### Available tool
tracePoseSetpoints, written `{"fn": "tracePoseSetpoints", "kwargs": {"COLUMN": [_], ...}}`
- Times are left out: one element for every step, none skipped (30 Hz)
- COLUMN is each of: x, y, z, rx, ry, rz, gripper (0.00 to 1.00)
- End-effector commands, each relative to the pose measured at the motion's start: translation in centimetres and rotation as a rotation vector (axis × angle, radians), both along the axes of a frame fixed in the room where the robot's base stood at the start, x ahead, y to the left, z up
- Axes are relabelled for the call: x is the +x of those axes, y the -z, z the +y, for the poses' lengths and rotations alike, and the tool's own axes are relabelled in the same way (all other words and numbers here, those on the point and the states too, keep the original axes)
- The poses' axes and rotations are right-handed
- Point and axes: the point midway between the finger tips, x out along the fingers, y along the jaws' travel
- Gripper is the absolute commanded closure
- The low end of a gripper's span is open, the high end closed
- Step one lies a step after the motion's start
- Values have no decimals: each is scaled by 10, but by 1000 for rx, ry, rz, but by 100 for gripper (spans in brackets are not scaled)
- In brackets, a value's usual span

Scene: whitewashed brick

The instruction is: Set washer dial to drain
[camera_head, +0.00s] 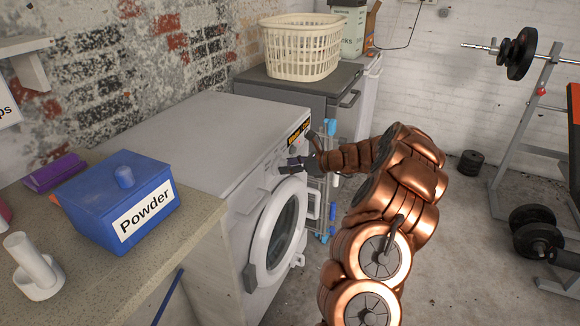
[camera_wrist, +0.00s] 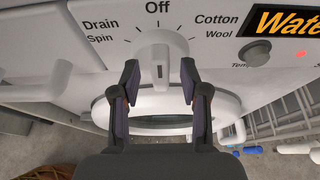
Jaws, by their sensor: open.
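The white washing machine (camera_head: 258,215) stands left of my arm, its round door closed. In the wrist view its round white dial (camera_wrist: 158,48) sits on the front panel (camera_wrist: 205,18). "Off" is printed above the dial, "Drain" and "Spin" to its upper left, "Cotton" and "Wool" to its upper right. The dial's upright ridge lines up with "Off". My gripper (camera_wrist: 160,80) is open in front of the panel, one finger on each side of the dial's lower part. I cannot tell whether the fingers touch it. In the head view my gripper (camera_head: 292,166) hides the dial.
A lit orange display (camera_wrist: 288,22) and a grey button (camera_wrist: 257,52) are right of the dial. A blue powder box (camera_head: 122,200) stands on the counter. A drying rack (camera_head: 325,190) stands beside the washer. A basket (camera_head: 300,48) sits on the grey cabinet behind.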

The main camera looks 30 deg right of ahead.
Motion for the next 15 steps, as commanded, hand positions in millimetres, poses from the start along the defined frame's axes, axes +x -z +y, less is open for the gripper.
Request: {"fn": "tracePoseSetpoints", "kwargs": {"x": [1, 1, 1, 1, 1, 1, 1, 1, 1, 1, 1, 1, 1, 1, 1], "y": [1, 0, 1, 0, 0, 0, 0, 0, 0, 0, 0, 0, 0, 0, 0], "z": [0, 0, 1, 1, 0, 0, 0, 0, 0, 0, 0, 0, 0, 0, 0], "rx": [0, 0, 0, 0, 0, 0, 0, 0, 0, 0, 0, 0, 0, 0, 0], "ry": [0, 0, 1, 1, 1, 1, 1, 1, 1, 1, 1, 1, 1, 1, 1], "rz": [0, 0, 0, 0, 0, 0, 0, 0, 0, 0, 0, 0, 0, 0, 0], "gripper": [55, 55, 55, 55, 55, 55, 55, 55, 59, 62, 66, 70, 73, 76, 80]}}
